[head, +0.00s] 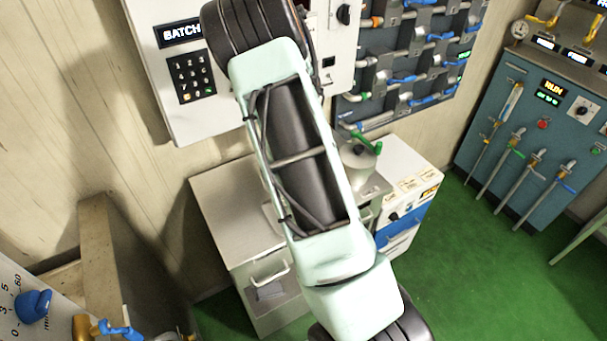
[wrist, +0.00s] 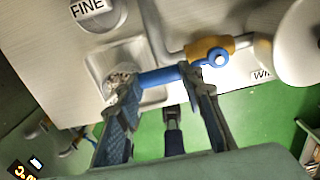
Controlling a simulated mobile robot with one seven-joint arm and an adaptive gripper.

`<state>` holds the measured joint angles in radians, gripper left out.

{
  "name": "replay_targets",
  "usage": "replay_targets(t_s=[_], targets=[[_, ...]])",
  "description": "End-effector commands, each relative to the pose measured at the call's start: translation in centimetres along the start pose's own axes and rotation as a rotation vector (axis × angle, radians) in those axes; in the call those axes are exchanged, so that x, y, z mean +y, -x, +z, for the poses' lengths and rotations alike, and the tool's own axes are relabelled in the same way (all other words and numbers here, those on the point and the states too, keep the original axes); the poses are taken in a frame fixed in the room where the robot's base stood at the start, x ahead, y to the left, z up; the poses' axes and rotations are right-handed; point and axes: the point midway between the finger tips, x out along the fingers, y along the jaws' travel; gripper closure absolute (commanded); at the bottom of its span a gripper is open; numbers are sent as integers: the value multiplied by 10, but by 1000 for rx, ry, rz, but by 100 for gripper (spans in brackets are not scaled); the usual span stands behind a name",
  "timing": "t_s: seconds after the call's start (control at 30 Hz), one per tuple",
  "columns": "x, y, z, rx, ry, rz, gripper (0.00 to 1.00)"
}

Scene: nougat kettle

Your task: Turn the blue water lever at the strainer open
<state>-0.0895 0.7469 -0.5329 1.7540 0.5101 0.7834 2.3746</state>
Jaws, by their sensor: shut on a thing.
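The blue lever (wrist: 163,77) runs across the middle of the wrist view, from a blue pivot on a brass valve body (wrist: 205,48) leftward to my left finger. My gripper (wrist: 161,84) has a finger at each end of the lever's visible length and is shut on it. The lever's far end is hidden behind the left finger. A pale panel with a "FINE" label (wrist: 88,8) and a partly hidden label starting with "W" lies behind. In the head view my arm reaches down through the middle, and my gripper is out of sight.
A round pale part (wrist: 298,42) stands close at the right of the wrist view. In the head view, a white cabinet (head: 225,200) stands behind my arm and a blue-grey valve console (head: 490,120) stands at the right. Green floor (head: 460,270) is clear between.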

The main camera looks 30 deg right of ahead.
Motion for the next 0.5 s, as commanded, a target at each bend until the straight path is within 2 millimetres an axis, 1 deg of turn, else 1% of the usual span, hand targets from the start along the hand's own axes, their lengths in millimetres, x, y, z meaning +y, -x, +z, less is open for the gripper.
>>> replay_targets(t_s=[0.17, 0.2, 0.33, 0.37, 0.5], targets=[[-1, 2, 2, -7, -6, -1, 100], [-1, 2, 2, -7, -6, -1, 63], [0, 1, 2, -6, -5, -1, 48], [0, 1, 2, -5, -5, -1, 47], [0, 1, 1, -3, -4, 0, 47]])
